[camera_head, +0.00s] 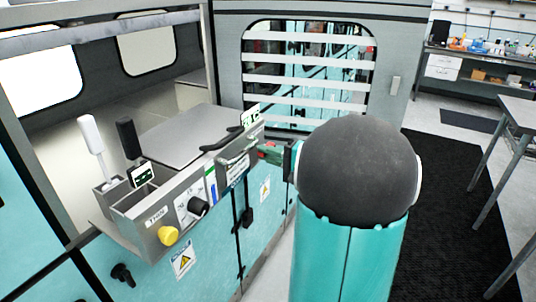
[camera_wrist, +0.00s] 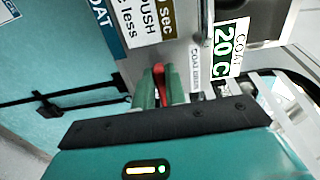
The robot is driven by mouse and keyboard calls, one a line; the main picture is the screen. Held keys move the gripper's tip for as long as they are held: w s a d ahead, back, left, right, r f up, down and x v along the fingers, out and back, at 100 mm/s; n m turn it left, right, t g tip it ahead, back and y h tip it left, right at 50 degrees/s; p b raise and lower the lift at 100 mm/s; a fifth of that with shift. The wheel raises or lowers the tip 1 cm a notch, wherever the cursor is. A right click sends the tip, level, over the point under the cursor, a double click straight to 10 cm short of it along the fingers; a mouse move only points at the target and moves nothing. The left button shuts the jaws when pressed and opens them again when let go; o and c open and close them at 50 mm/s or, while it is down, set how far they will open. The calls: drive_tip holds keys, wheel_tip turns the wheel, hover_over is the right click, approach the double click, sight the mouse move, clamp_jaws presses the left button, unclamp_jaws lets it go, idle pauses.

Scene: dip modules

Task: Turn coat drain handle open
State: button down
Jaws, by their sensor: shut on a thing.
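The coat drain handle is a small red lever (camera_wrist: 159,82) on the grey front panel, beside a small label reading COAT DRAIN (camera_wrist: 195,62). My gripper (camera_wrist: 160,90) has green fingers on both sides of the red lever and is shut on it. In the head view my gripper (camera_head: 270,154) reaches the right end of the panel, where a bit of red shows between the fingers. The lever's base is mostly hidden by the fingers.
A barred window (camera_head: 310,75) is behind. Dark matting (camera_head: 440,200) and tables lie to the right.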

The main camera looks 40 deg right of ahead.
drive_tip(key=c, duration=1.4)
unclamp_jaws()
drive_tip(key=shift+c, duration=0.2)
drive_tip(key=shift+s, duration=0.1)
drive_tip(key=v, duration=1.3)
drive_tip(key=shift+s, duration=0.35)
drive_tip(key=shift+d, duration=0.1)
drive_tip(key=w+a+f+n+g+y, duration=0.1)
drive_tip(key=w+a+n+g+y, duration=0.3)
drive_tip(key=a, duration=0.6)
drive_tip(key=s+a+f+n+g+h, duration=0.1)
drive_tip(key=a+g, duration=0.4)
drive_tip(key=a, duration=0.6)
drive_tip(key=s+a+n+g+h, duration=0.1)
drive_tip(key=s+a+n+h, duration=0.2)
drive_tip(key=a, duration=0.3)
drive_tip(key=s+a+f+n+g+h, duration=0.1)
drive_tip(key=s+a+n+h, duration=0.1)
drive_tip(key=a+n+h, duration=0.3)
drive_tip(key=shift+s+a+n+h, duration=0.4)
drive_tip(key=shift+a+h, duration=0.2)
drive_tip(key=shift+a, duration=0.4)
